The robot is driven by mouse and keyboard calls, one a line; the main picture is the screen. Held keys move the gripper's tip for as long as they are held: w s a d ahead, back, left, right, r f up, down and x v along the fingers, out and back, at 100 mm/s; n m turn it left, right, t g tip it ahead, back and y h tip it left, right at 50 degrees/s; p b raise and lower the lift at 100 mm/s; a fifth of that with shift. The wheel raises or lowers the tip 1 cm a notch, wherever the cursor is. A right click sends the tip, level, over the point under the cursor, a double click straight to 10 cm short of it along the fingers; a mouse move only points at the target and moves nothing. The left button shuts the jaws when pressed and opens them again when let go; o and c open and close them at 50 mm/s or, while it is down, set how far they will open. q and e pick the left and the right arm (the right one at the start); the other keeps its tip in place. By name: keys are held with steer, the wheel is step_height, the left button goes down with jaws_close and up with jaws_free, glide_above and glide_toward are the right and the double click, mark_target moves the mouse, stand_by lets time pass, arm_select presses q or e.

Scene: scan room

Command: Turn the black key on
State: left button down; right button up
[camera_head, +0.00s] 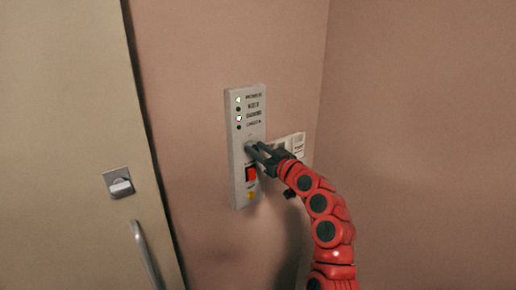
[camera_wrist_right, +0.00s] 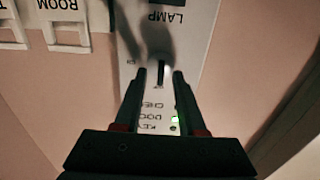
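A tall grey control panel (camera_head: 237,165) is fixed to the pink wall, with small lamps at its top, two of them lit green. My right gripper (camera_head: 254,148) is at the middle of this panel. In the right wrist view, the two black fingers of my right gripper (camera_wrist_right: 162,75) are apart, with a small dark upright piece between their tips, which looks like the black key (camera_wrist_right: 162,74). I cannot tell whether the fingers touch it. In the head view the gripper hides the key. My left gripper is in neither view.
A red switch (camera_head: 251,174) and a yellow button (camera_head: 251,195) sit just below my right gripper on the panel. A white switch plate (camera_head: 298,143) is behind the gripper at the right. A beige door (camera_head: 70,130) with a latch and a handle (camera_head: 145,255) stands at the left.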

jaws_close()
steer(key=shift+m, duration=0.4)
steer(key=shift+w+d+f+m+p, duration=0.15)
steer(key=shift+m+p, duration=0.95)
steer(key=shift+m, duration=1.75)
steer(key=shift+f+m+p, duration=0.15)
steer(key=shift+m+p, duration=0.95)
steer(key=shift+m, duration=1.7)
steer(key=shift+w+d+f+m+p, duration=0.15)
steer(key=shift+m+p, duration=0.95)
steer(key=shift+m, duration=1.75)
steer(key=shift+s, duration=0.1)
